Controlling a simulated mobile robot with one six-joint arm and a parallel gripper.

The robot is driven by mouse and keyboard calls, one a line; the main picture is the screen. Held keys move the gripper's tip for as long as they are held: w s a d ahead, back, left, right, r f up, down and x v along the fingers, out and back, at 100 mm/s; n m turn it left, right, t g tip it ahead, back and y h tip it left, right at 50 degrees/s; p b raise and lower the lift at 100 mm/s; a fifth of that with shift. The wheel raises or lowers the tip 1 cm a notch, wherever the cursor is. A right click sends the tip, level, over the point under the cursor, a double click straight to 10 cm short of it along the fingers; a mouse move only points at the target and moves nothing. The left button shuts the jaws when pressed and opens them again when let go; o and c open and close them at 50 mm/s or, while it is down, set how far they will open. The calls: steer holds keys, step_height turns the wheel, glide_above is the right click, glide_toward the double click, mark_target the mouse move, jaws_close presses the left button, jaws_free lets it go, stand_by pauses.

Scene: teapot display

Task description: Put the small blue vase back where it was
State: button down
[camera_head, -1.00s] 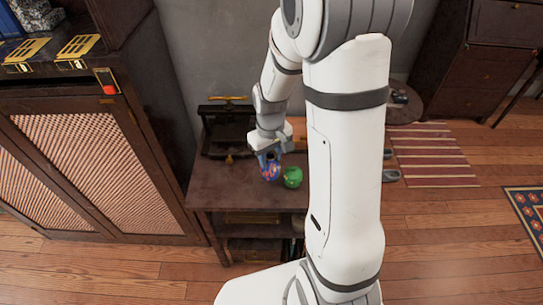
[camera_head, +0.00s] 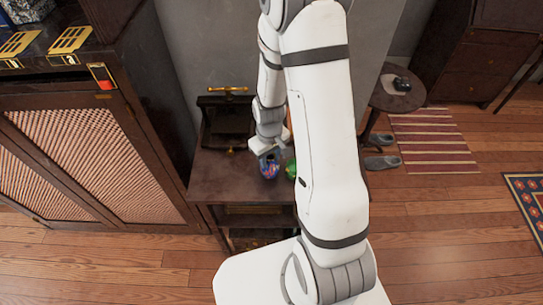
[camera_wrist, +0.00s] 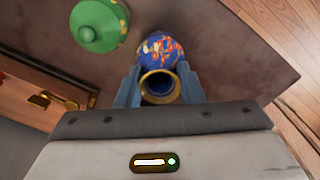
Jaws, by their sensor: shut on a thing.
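The small blue vase (camera_wrist: 160,49) has red, white and orange patches and a gold-rimmed mouth that faces the wrist camera. My gripper (camera_wrist: 158,88) is shut on it, with one blue finger on each side of its neck. In the head view the vase (camera_head: 269,170) is just below my gripper (camera_head: 266,154), over the dark wooden table (camera_head: 225,180). I cannot tell whether its base touches the table top. A green lidded pot (camera_wrist: 98,25) stands beside the vase, apart from it. In the head view the pot (camera_head: 291,167) is partly hidden behind my arm.
A dark press-like device with a brass handle (camera_head: 229,89) stands at the table's back. A cabinet with lattice doors (camera_head: 80,145) is at the left. A small round table (camera_head: 410,98) is at the right. The table's left front part is clear.

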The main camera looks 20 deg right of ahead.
steer(key=shift+f, duration=0.15)
steer(key=shift+f, duration=0.2)
steer(key=c, duration=1)
jaws_free()
steer(key=shift+s, duration=0.1)
steer(key=shift+o, duration=0.2)
